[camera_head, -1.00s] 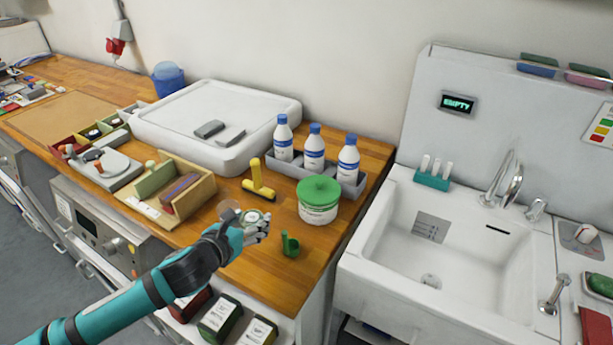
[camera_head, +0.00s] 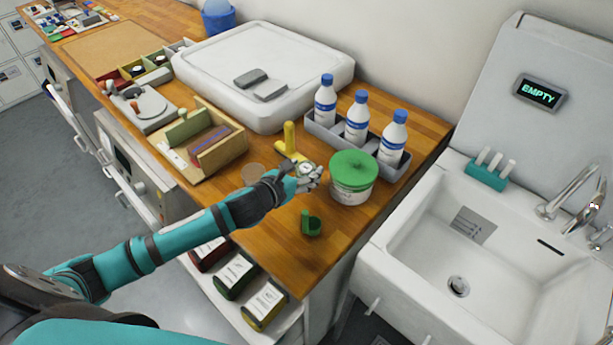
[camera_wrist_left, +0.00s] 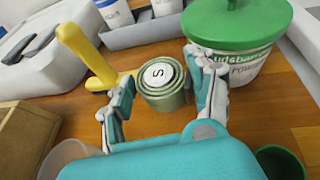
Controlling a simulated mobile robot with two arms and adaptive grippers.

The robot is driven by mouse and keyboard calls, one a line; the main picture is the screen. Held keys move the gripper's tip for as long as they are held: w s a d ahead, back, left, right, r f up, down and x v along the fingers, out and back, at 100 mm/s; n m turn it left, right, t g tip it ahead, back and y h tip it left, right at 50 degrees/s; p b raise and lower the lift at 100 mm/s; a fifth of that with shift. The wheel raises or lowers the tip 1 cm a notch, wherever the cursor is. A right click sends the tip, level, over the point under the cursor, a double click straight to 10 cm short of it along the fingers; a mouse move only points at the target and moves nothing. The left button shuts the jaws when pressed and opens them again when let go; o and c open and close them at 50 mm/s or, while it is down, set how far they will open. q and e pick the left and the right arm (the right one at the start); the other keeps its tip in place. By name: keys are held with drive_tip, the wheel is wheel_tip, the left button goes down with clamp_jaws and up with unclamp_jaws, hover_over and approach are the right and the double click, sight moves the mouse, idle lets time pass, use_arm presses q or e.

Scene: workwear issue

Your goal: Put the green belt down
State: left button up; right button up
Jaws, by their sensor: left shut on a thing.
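The green belt (camera_wrist_left: 168,92) is a tight roll with a white "S" label on its end. In the wrist view it sits between the fingers of my left gripper (camera_wrist_left: 160,98), which is shut on it. In the head view my left gripper (camera_head: 309,178) is over the wooden counter, just left of the green-lidded tub, and the belt (camera_head: 306,168) shows only in small part among the fingers. I cannot tell whether the belt touches the counter. My right gripper is not in view.
The green-lidded tub (camera_head: 353,178) stands close right. A yellow T-shaped tool (camera_head: 291,143) lies behind, a small green holder (camera_head: 311,224) in front. Bottles (camera_head: 357,118) stand in a grey tray farther back. A wooden box (camera_head: 220,147) is left; the sink (camera_head: 478,250) is right.

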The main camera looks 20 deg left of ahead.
use_arm(q)
wheel_tip(320, 180, down, 3)
drive_tip(key=shift+w+r, duration=0.1)
drive_tip(key=shift+w, duration=0.05)
drive_tip(key=shift+f, duration=0.55)
drive_tip(key=o, duration=0.8)
drive_tip(key=shift+f, duration=0.15)
drive_tip(key=o, duration=0.4)
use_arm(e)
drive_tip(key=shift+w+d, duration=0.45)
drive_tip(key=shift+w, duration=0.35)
use_arm(q)
drive_tip(key=shift+o, duration=0.2)
